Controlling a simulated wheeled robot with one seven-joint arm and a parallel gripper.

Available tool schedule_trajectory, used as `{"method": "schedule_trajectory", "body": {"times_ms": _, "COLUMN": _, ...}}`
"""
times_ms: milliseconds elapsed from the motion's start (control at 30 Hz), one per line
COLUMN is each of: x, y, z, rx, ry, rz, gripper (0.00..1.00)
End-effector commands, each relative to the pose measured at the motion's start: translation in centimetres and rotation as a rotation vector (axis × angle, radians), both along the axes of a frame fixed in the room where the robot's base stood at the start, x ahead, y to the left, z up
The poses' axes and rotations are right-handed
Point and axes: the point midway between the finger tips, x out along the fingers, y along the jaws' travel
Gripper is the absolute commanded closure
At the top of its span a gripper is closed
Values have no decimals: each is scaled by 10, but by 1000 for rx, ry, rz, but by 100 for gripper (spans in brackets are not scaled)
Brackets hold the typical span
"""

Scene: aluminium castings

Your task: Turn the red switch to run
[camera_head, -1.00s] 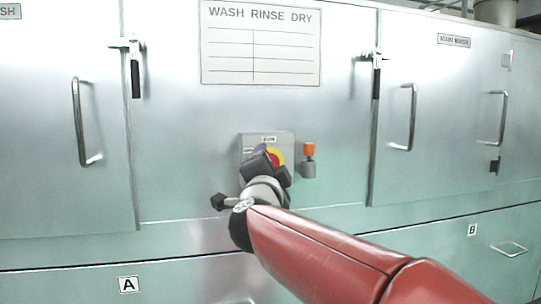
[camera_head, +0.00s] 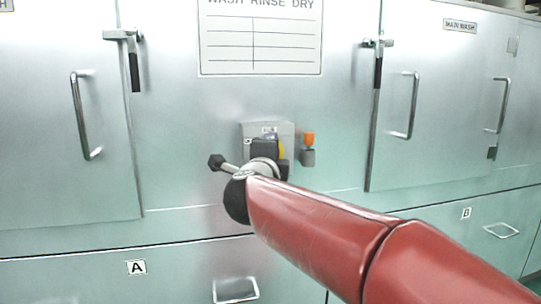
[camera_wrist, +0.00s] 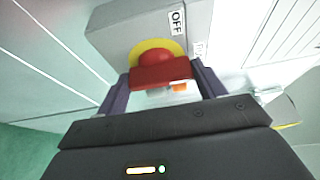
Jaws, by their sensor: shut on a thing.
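The red switch (camera_wrist: 160,70) has a bar handle on a round red knob with a yellow ring (camera_wrist: 140,52), mounted on a grey box (camera_wrist: 120,25). The box (camera_head: 250,128) also shows in the head view on the panel's middle, with a sliver of yellow ring (camera_head: 281,150); the red handle is hidden there behind my gripper (camera_head: 266,147). In the wrist view my gripper (camera_wrist: 160,82) has one finger at each end of the red handle, shut on it.
An orange-topped grey fitting (camera_head: 308,148) is just right of the box. Metal doors with bar handles (camera_head: 85,115) (camera_head: 409,105) stand either side. A WASH RINSE DRY chart (camera_head: 260,40) hangs above, and drawers (camera_head: 236,290) lie below.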

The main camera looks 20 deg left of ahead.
Motion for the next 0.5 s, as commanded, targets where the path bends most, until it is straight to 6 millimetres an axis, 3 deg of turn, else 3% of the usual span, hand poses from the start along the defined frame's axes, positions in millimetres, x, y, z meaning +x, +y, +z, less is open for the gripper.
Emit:
{"method": "schedule_trajectory", "body": {"times_ms": 300, "x": 0, "y": 0, "z": -2, "rx": 4, "ry": 5, "rz": -1, "gripper": 54}}
{"method": "schedule_trajectory", "body": {"times_ms": 333, "x": 0, "y": 0, "z": -2, "rx": 4, "ry": 5, "rz": -1, "gripper": 30}}
{"method": "schedule_trajectory", "body": {"times_ms": 500, "x": 0, "y": 0, "z": -1, "rx": 3, "ry": 4, "rz": -1, "gripper": 9}}
